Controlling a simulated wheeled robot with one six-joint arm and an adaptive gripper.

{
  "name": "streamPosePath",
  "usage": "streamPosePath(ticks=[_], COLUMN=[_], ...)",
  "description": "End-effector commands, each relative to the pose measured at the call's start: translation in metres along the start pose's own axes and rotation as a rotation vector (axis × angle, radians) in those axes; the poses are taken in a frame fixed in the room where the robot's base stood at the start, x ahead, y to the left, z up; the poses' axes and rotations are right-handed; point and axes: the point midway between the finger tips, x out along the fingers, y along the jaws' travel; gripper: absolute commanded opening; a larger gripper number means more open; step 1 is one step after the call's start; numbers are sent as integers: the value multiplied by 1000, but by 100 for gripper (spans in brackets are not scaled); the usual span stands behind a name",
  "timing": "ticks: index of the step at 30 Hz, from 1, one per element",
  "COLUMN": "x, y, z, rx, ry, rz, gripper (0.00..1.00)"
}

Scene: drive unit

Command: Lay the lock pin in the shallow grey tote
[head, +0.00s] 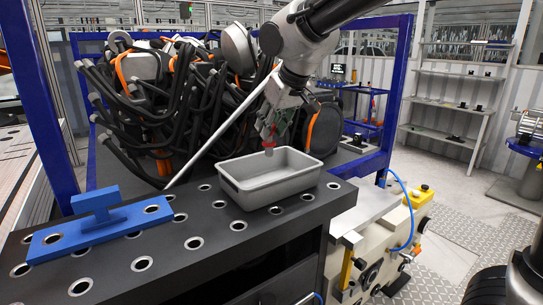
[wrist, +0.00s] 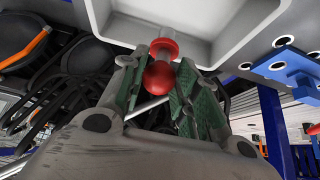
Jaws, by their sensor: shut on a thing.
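The lock pin (head: 268,143) has a red knob and collar and a short grey shank. My gripper (head: 271,128) is shut on it, with the shank pointing down. In the wrist view the red knob (wrist: 159,77) sits between the green-padded fingers, and the shank points toward the tote. The shallow grey tote (head: 262,202) stands on the dark bench, and its inside looks empty. The pin is above the tote, near its far rim in the head view, and appears clear of it. The tote also shows in the wrist view (wrist: 205,48).
The dark bench top (head: 190,228) has rows of metal-ringed holes. A blue fixture (head: 100,225) with a raised block lies at its left. Black hoses and machinery (head: 165,90) crowd behind the bench, inside a blue frame (head: 398,95). A thin grey rod (head: 218,130) slants up behind the tote.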

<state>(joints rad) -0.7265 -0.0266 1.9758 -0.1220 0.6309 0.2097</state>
Motion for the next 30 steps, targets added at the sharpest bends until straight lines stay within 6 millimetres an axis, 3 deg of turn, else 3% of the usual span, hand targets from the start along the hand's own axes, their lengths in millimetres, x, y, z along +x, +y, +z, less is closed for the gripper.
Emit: streamPosePath(ticks=[12, 30], x=[44, 53], y=[0, 0], z=[28, 34], rx=[0, 1], ry=[2, 2], rz=[0, 0], gripper=[1, 1])
